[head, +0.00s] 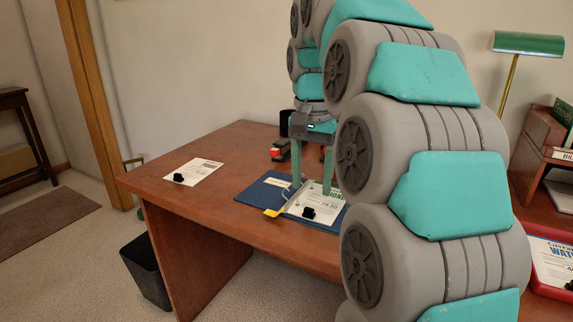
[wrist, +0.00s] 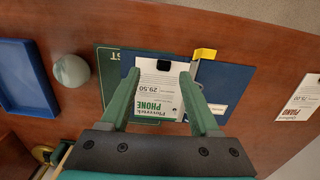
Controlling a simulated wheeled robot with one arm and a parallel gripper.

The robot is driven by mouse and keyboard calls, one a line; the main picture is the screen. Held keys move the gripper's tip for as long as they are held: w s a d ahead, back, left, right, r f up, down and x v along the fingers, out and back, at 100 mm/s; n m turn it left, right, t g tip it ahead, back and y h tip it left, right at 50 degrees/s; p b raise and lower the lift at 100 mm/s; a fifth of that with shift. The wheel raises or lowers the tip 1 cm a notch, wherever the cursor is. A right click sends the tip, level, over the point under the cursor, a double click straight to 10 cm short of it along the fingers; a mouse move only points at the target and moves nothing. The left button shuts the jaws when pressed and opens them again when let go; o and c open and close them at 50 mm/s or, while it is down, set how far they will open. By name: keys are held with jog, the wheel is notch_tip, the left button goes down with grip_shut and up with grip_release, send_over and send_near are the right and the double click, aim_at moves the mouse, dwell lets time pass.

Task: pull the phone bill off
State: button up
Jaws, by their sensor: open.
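The phone bill (wrist: 160,92), a white sheet with green "PHONE" print, lies on an open dark blue folder (wrist: 223,86) on the desk. A small black clip or knob (wrist: 163,66) sits at one end of it. The bill also shows in the head view (head: 328,204), partly hidden by my fingers, with the black piece (head: 309,212) on its near edge. My gripper (wrist: 160,77) is open, its two green fingers above the bill, one towards each side. In the head view my gripper (head: 312,186) points down over the folder. Contact with the sheet cannot be told.
A yellow tab (head: 273,212) sticks out at the folder's edge. Another bill (head: 194,172) lies to the left on the desk (head: 240,138). A grey ball (wrist: 70,71) and blue tray (wrist: 27,78) show in the wrist view. A dark bin (head: 147,269) stands on the floor.

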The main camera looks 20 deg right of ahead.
aim_at(308, 210)
jog(key=shift+w+d+r, duration=0.15)
jog(key=shift+w+r, duration=0.1)
jog(key=shift+w, duration=0.5)
jog(key=shift+s+f, duration=0.1)
jog(key=shift+f, duration=3.75)
jog(key=shift+c, duration=0.3)
grip_shut()
